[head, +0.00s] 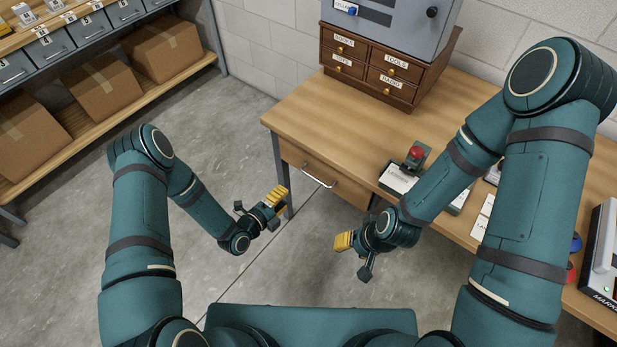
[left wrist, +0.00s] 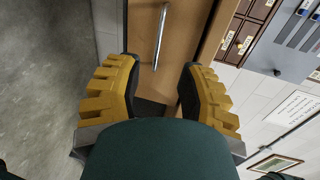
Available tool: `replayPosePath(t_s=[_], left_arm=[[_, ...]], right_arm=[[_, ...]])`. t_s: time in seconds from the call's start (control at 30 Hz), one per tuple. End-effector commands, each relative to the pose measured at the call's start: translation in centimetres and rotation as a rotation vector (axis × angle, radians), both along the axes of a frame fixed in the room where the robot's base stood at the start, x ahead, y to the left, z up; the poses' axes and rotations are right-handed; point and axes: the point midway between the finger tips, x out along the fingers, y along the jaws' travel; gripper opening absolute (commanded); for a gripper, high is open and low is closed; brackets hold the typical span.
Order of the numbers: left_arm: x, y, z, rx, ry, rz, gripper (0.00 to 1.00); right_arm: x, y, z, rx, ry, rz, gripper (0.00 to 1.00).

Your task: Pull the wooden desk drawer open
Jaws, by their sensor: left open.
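The wooden desk drawer (head: 341,193) sits under the top at the front of the desk, and its front looks flush with the desk. Its silver bar handle (head: 318,176) also shows in the left wrist view (left wrist: 160,38), upright and ahead of the gap between my fingers. My left gripper (head: 278,195) is open and empty, in front of the drawer's left end and apart from the handle. Its yellow-backed fingers show on both sides in the left wrist view. My right gripper (head: 343,241) is in front of the desk, right of the handle; its finger gap is hidden.
The wooden desktop (head: 300,108) carries a small labelled drawer cabinet (head: 385,66) and a device with a red button (head: 415,154). A shelf with cardboard boxes (head: 163,48) stands at the left. The concrete floor (head: 235,120) between shelf and desk is clear.

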Motion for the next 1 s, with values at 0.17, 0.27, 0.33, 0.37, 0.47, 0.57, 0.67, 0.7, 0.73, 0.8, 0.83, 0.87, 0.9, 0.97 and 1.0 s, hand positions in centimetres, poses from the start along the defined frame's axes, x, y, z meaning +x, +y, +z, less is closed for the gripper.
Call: replayPosePath(t_s=[0.17, 0.27, 0.33, 0.37, 0.47, 0.57, 0.67, 0.7, 0.73, 0.8, 0.83, 0.87, 0.9, 0.97, 1.0], left_arm=[[1.7, -1.3, -0.4, 0.002, -0.009, -0.005, 0.39], [3.2, -2.4, -0.8, 0.002, -0.009, -0.004, 0.39], [4.3, -3.2, -1.1, 0.002, -0.008, -0.003, 0.39], [4.8, -3.6, -1.2, 0.001, -0.007, -0.003, 0.39], [6.4, -4.6, -1.7, 0.002, -0.007, -0.002, 0.39], [7.8, -5.7, -2.1, 0.002, -0.006, -0.003, 0.39], [9.0, -6.6, -2.3, 0.002, -0.006, -0.001, 0.39], [9.4, -6.8, -2.5, 0.002, -0.005, -0.002, 0.39], [9.6, -7.0, -2.5, 0.002, -0.004, -0.002, 0.39], [10.1, -7.4, -2.6, 0.001, -0.005, -0.002, 0.39], [10.3, -7.5, -2.7, 0.001, -0.003, -0.003, 0.39], [10.4, -7.6, -2.7, 0.001, -0.003, -0.003, 0.39], [10.6, -7.7, -2.7, 0.001, -0.003, -0.002, 0.39], [10.7, -7.8, -2.7, 0.002, -0.004, -0.002, 0.39], [10.8, -7.8, -2.7, 0.001, -0.003, -0.002, 0.39]], right_arm=[[0.1, 0.0, -0.4, 0.0, -0.001, 0.001, 0.47], [0.1, 0.0, -0.7, 0.0, -0.003, 0.0, 0.47], [0.2, 0.0, -0.9, -0.001, -0.004, 0.0, 0.47], [0.2, 0.0, -1.0, -0.001, -0.004, 0.0, 0.47], [0.3, 0.0, -1.4, -0.001, -0.006, -0.001, 0.47], [0.3, 0.0, -1.7, -0.001, -0.008, -0.002, 0.47], [0.4, 0.0, -2.0, -0.001, -0.009, -0.001, 0.47], [0.4, 0.0, -2.1, -0.001, -0.01, -0.002, 0.47], [0.4, 0.0, -2.2, -0.001, -0.01, -0.002, 0.47], [0.5, 0.0, -2.3, -0.002, -0.011, -0.002, 0.47], [0.5, 0.0, -2.3, -0.002, -0.011, -0.002, 0.47], [0.5, 0.0, -2.3, -0.002, -0.012, -0.002, 0.47], [0.5, -0.1, -2.4, -0.002, -0.012, -0.002, 0.47], [0.5, -0.1, -2.4, -0.002, -0.012, -0.002, 0.47], [0.5, -0.1, -2.4, -0.002, -0.012, -0.002, 0.47]])
